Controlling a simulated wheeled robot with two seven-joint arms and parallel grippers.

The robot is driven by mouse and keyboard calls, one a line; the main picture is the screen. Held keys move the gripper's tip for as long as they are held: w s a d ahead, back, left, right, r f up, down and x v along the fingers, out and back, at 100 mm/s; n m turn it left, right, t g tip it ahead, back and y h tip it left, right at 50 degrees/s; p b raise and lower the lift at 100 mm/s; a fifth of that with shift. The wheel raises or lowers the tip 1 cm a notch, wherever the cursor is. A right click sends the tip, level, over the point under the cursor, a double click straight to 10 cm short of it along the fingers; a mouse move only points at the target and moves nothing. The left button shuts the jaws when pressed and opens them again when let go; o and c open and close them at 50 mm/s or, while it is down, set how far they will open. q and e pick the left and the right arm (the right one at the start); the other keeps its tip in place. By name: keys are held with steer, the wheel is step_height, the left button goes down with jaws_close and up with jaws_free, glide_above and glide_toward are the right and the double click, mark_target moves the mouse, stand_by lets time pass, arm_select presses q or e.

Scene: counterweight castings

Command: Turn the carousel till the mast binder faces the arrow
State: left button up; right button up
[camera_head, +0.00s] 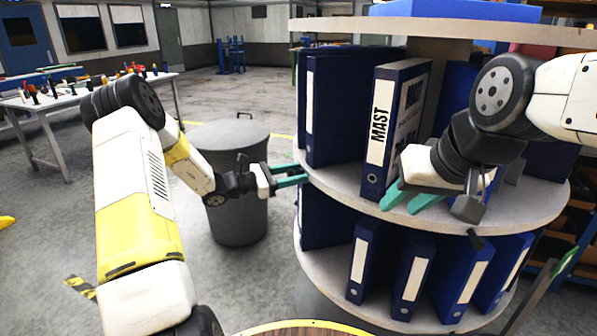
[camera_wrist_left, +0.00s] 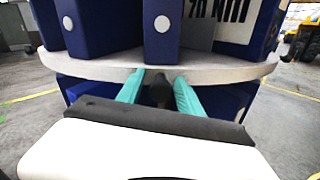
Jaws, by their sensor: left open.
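The carousel (camera_head: 335,188) is a round shelf unit with dark blue binders on two tiers. The mast binder (camera_head: 378,128) stands upright on its upper tier, its white "MAST" spine label turned toward the head camera. I cannot make out an arrow. My left gripper (camera_head: 290,175) is open at the left rim of the upper tier. In the left wrist view its teal fingers (camera_wrist_left: 158,92) are apart, at the pale shelf rim (camera_wrist_left: 100,68), with nothing seen gripped; contact is unclear. My right gripper (camera_head: 412,200) has its teal fingers apart over the front rim, just right of the mast binder's foot.
A grey lidded bin (camera_head: 235,220) stands left of the carousel, close behind my left gripper. A white table (camera_head: 50,105) with several small items is at far left. Lower-tier binders (camera_head: 412,275) sit below the rim. Open floor lies between table and bin.

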arm_select(q)
jaws_close()
stand_by(1.4)
